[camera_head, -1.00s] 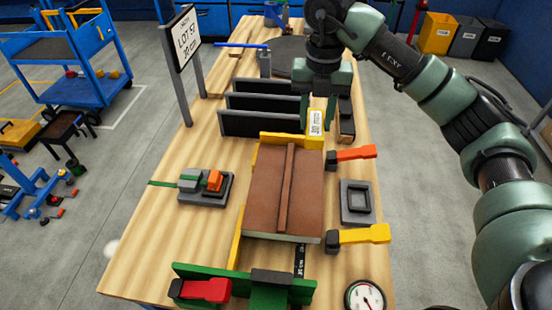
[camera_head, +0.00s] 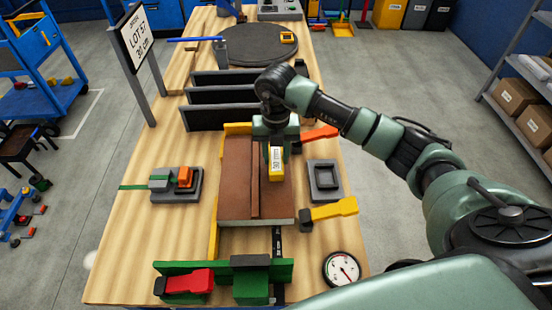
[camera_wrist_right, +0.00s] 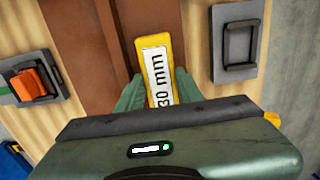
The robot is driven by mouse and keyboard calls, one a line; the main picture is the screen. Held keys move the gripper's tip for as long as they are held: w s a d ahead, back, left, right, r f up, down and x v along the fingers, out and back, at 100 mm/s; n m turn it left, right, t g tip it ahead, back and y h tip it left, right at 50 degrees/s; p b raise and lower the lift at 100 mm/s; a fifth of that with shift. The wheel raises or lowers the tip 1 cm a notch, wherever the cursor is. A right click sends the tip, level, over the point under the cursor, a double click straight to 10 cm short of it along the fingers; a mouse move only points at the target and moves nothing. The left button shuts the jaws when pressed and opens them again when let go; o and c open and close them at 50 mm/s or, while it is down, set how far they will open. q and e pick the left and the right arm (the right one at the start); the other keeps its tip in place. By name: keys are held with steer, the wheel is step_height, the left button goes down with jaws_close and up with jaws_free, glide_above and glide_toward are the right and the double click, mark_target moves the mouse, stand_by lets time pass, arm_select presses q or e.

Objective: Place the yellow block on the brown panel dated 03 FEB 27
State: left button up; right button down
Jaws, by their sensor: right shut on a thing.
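My right gripper (camera_head: 275,140) is shut on the yellow block (camera_head: 276,164), which has a white label reading 30 mm. In the right wrist view the block (camera_wrist_right: 156,68) stands between the green fingers (camera_wrist_right: 157,95). The gripper is over the upper right part of the brown panel (camera_head: 236,182), right of its raised strip (camera_head: 254,176). The panel also shows in the right wrist view (camera_wrist_right: 74,28). I cannot tell whether the block touches the panel. No date is readable on the panel. My left gripper is not in view.
An orange-handled clamp (camera_head: 319,133) and a yellow-handled clamp (camera_head: 330,211) flank the panel's right side, with a grey tray (camera_head: 324,181) between them. Black upright plates (camera_head: 222,116) stand behind. A gauge (camera_head: 342,269) and a green fixture (camera_head: 222,275) are in front. A sign reads LOT 57, 30 mm (camera_head: 137,37).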

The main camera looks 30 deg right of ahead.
step_height(320, 180, down, 2)
steer(key=shift+f, duration=0.2)
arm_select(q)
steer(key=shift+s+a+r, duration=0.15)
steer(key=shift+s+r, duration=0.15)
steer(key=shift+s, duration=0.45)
arm_select(e)
steer(key=shift+f, duration=0.1)
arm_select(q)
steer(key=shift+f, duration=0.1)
arm_select(e)
steer(key=shift+f, duration=0.1)
steer(key=c, duration=0.9)
jaws_free()
